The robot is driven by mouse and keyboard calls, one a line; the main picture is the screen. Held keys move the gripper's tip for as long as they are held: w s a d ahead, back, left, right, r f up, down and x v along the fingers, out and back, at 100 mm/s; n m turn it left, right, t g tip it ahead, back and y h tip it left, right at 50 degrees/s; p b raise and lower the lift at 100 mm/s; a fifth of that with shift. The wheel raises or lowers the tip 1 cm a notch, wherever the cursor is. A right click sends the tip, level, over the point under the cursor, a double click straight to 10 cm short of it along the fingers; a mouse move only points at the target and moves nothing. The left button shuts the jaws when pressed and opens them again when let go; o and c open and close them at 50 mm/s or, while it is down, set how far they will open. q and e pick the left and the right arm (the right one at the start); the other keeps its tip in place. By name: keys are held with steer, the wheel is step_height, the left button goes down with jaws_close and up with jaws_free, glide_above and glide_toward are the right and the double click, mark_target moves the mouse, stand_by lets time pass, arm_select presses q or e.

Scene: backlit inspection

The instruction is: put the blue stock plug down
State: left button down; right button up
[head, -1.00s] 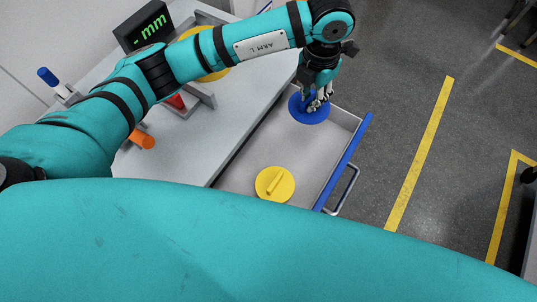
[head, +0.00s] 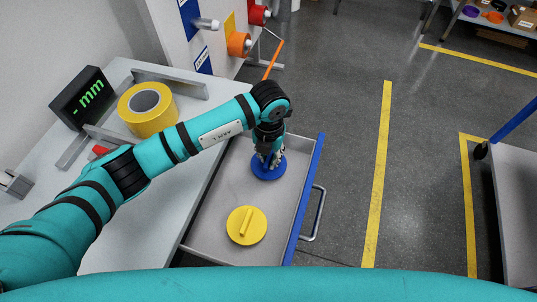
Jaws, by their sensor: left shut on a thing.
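The blue stock plug (head: 268,168) is a round blue disc in the far part of the open drawer (head: 213,205). My left gripper (head: 268,160) is above it with its fingers pointing down, shut on the plug's top. The plug looks level and close to the drawer floor; I cannot tell whether it touches. The fingers partly hide its top. A yellow plug (head: 247,226) with a bar handle lies in the near part of the drawer. My right gripper is not in view.
The bench (head: 122,230) is left of the drawer, with a yellow roll (head: 132,122) and a black display (head: 82,98) on it. The drawer's blue front (head: 306,200) has a handle (head: 315,213). Bare drawer floor lies between the two plugs. A cart (head: 512,200) stands at right.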

arm_select(q)
steer(key=shift+f, duration=0.1)
steer(key=c, duration=1.4)
jaws_free()
steer(key=shift+o, duration=0.2)
step_height(320, 180, up, 12)
steer(key=b, duration=0.1)
steer(key=shift+r, duration=0.2)
